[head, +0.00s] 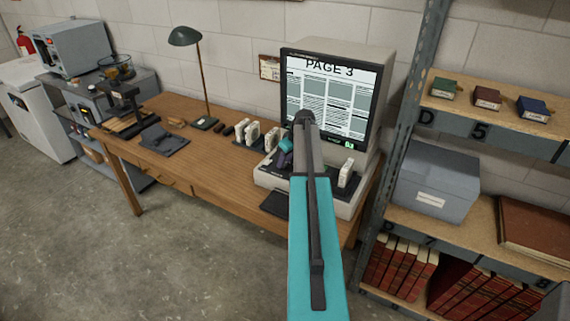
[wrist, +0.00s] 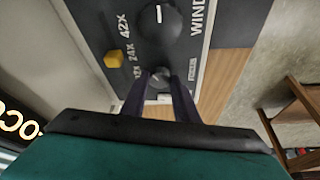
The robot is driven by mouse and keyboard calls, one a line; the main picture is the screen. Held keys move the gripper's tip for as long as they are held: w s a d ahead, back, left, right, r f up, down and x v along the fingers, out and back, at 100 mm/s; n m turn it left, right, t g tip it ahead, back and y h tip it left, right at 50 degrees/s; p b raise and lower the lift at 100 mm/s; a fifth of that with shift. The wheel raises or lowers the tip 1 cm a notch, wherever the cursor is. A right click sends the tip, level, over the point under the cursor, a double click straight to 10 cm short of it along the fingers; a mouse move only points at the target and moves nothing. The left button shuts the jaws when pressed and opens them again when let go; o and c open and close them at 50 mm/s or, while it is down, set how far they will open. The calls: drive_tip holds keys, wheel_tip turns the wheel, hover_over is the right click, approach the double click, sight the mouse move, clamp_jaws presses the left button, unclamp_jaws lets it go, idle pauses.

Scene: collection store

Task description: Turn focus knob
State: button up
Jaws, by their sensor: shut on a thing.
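The microfilm reader (head: 358,180) stands at the right end of the wooden desk. Its lit screen (head: 328,95) shows "PAGE 3" over columns of print, with a small green readout at the lower right. In the wrist view, a small round knob (wrist: 158,84) on the dark panel sits between my fingertips; I take it for the focus knob. My gripper (wrist: 160,76) is shut on this knob. In the head view, my arm hides part of the reader's base, and my gripper (head: 284,158) is at its front left.
A larger knob (wrist: 158,20) marked "WIND" and a yellow slider or button (wrist: 114,60) by "12X 24X 42X" are close to my fingers. White film boxes (head: 252,134) stand left of the reader. A metal shelf (head: 405,120) rises close on the right.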

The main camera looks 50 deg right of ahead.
drive_tip(key=shift+m, duration=0.4)
drive_tip(key=o, duration=1.1)
drive_tip(key=shift+c, duration=0.2)
drive_tip(key=shift+r, duration=0.1)
drive_tip(key=b+v, duration=0.3)
drive_tip(key=v, duration=1)
drive_tip(key=shift+s+a+r+b, duration=0.2)
drive_tip(key=shift+r+b, duration=0.05)
drive_tip(key=shift+b, duration=0.1)
